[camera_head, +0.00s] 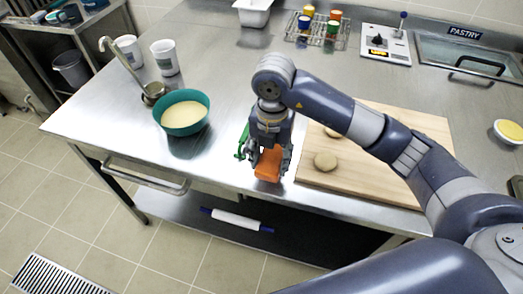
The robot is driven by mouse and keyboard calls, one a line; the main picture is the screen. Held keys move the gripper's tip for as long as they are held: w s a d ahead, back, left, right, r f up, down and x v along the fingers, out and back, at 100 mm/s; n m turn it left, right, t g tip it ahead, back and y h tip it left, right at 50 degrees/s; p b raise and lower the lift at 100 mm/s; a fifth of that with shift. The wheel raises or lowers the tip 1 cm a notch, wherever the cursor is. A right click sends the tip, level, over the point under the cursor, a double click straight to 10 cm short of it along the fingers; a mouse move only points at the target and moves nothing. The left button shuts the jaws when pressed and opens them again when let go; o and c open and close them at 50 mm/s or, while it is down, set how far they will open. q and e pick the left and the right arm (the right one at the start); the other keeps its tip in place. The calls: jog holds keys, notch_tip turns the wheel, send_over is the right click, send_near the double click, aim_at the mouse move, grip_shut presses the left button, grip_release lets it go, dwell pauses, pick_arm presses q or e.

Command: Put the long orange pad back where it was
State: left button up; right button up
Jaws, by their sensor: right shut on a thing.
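The long orange pad (268,166) is between the fingers of my right gripper (269,160), which is shut on it. The pad is at the front edge of the steel counter, left of the wooden board; I cannot tell whether it touches the counter. The gripper hides its upper part. A green object (242,142) shows just left of the gripper, partly hidden by it. My left gripper is not in view.
A teal bowl (164,118) of pale yellow contents stands to the left, near a ladle (153,90) and two white cups. A wooden board (375,185) with dough rounds lies right. A rolling pin (237,220) lies on the lower shelf.

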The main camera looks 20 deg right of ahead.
aim_at(262, 155)
jog(key=w, duration=0.3)
jog(key=w+p, duration=0.1)
jog(key=shift+w+a+f, duration=0.3)
jog(key=shift+w+a, duration=0.05)
jog(key=shift+a, duration=0.05)
notch_tip(262, 155, down, 3)
jog(key=shift+r+p, duration=0.1)
jog(key=shift+p, duration=0.6)
jog(key=shift+f, duration=0.25)
jog(key=shift+f, duration=0.15)
jog(key=o, duration=0.8)
jog(key=shift+c, duration=0.2)
